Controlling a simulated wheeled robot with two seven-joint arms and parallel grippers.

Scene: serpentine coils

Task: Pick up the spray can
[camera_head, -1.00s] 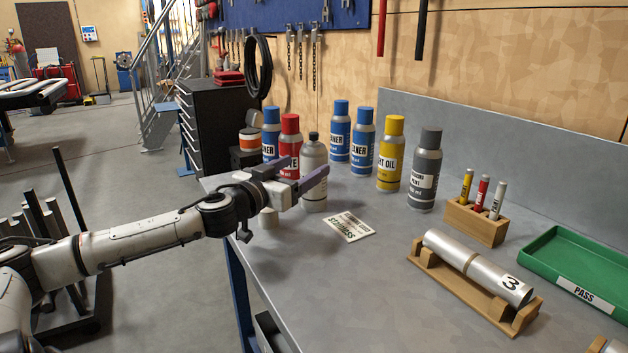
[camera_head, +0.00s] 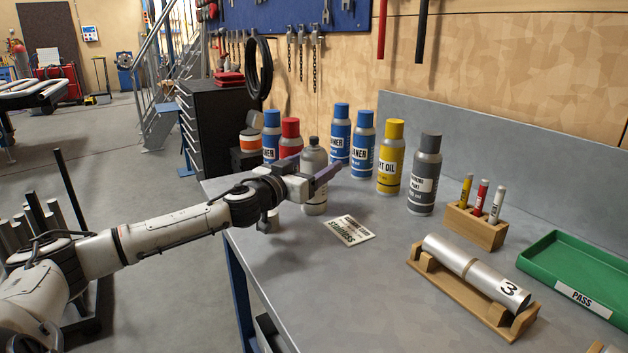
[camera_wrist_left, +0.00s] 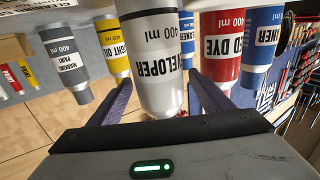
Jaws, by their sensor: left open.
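Several spray cans stand upright at the back left of the bench. A silver-grey can with a dark cap (camera_head: 315,200) is closest to my left gripper (camera_head: 314,171). In the left wrist view, where the cans appear upside down, this can reads DEVELOPER (camera_wrist_left: 162,50). It lies between the two spread purple fingers, which look apart from it. Also there are a red dye can (camera_head: 290,138), blue cleaner cans (camera_head: 361,150), a yellow oil can (camera_head: 390,165) and a grey marking paint can (camera_head: 424,180). My left gripper is open. My right gripper is out of view.
A printed card (camera_head: 348,230) lies in front of the cans. A wooden marker holder (camera_head: 475,228), a metal cylinder on a wooden cradle (camera_head: 470,270) and a green PASS tray (camera_head: 590,262) stand to the right. The bench front (camera_head: 350,305) is clear.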

